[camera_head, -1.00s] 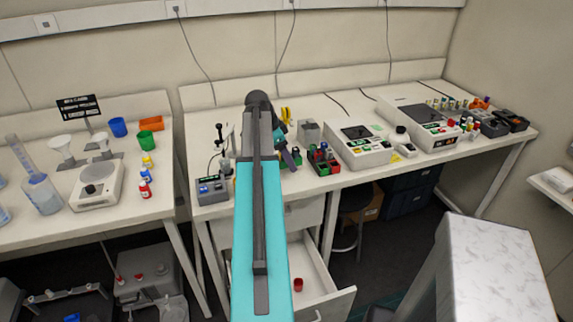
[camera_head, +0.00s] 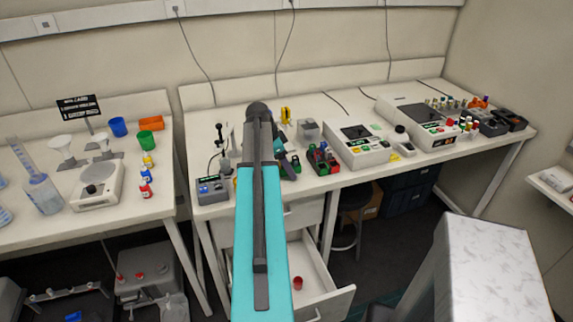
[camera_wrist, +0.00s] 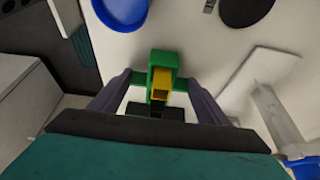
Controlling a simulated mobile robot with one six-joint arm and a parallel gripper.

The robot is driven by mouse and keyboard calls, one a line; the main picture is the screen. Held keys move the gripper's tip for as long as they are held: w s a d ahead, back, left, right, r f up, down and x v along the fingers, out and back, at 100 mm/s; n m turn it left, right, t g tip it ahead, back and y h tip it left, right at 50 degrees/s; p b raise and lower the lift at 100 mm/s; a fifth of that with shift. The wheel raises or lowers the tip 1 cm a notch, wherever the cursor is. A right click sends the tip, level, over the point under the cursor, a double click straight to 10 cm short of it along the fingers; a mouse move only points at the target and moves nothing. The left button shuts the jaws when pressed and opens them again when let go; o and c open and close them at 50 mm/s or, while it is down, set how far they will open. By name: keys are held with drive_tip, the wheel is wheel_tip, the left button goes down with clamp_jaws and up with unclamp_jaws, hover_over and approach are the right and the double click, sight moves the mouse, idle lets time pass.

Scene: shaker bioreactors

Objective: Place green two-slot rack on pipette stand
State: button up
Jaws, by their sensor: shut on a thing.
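The green rack (camera_wrist: 161,60) is between the fingers of my gripper (camera_wrist: 160,84) in the wrist view. Its body is green, with a yellow part (camera_wrist: 161,80) facing the camera. My gripper is shut on it, with one dark finger at each side. In the head view my gripper (camera_head: 286,160) is over the middle bench, partly hidden behind my arm, and the rack cannot be made out clearly there. A yellow upright item (camera_head: 286,114) stands behind it; I cannot tell whether this belongs to the pipette stand.
A grey box (camera_head: 308,131) and a dark rack with red and green pieces (camera_head: 323,158) stand to the right of my gripper. A small grey device (camera_head: 211,189) is to the left. An open drawer (camera_head: 318,285) juts out below. A blue round item (camera_wrist: 121,9) shows in the wrist view.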

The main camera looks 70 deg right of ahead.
drive_tip(key=shift+f, duration=0.15)
drive_tip(key=o, duration=1.1)
drive_tip(key=shift+c, duration=0.2)
drive_tip(key=shift+r, duration=0.2)
drive_tip(key=b+v, duration=0.2)
drive_tip(key=v, duration=1)
drive_tip(key=shift+s, duration=0.1)
